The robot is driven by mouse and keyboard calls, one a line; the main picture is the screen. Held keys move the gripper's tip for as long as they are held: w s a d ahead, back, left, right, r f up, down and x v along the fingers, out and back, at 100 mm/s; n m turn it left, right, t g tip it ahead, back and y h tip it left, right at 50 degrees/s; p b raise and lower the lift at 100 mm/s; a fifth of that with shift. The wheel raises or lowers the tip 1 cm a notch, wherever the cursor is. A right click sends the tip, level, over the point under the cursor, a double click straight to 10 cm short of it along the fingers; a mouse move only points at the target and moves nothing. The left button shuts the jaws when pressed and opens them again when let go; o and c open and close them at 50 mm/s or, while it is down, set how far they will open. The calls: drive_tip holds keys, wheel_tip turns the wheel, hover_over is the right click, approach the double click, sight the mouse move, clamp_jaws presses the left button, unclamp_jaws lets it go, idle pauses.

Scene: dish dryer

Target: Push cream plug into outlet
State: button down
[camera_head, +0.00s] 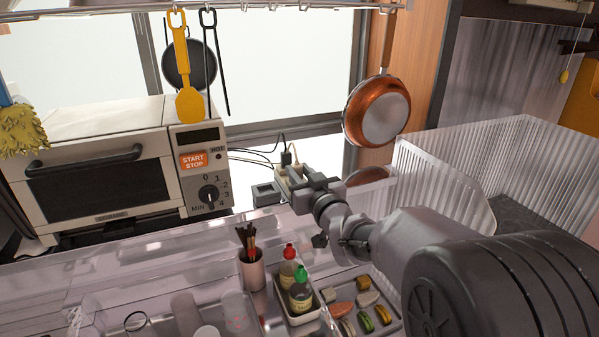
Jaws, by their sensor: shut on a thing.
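My gripper (309,181) reaches in from the right, behind the front ledge and below the window. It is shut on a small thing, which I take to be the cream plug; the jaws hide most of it. A pale cream outlet block (282,176) lies right at the gripper's far left side, partly covered by it. A black plug (286,158) with a dark cord stands upright in the block. I cannot tell whether the cream plug touches the outlet or sits in it.
A cream toaster oven (100,165) stands at the left, with dark cords behind it. A small grey box (266,194) lies left of the gripper. A copper pan (377,110) hangs at the right.

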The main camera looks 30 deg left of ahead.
drive_tip(key=c, duration=1.1)
unclamp_jaws()
drive_tip(key=shift+f, duration=0.1)
drive_tip(key=p+v, duration=0.2)
drive_tip(key=v, duration=1.5)
drive_tip(key=shift+d+p, duration=0.2)
drive_tip(key=shift+p, duration=0.1)
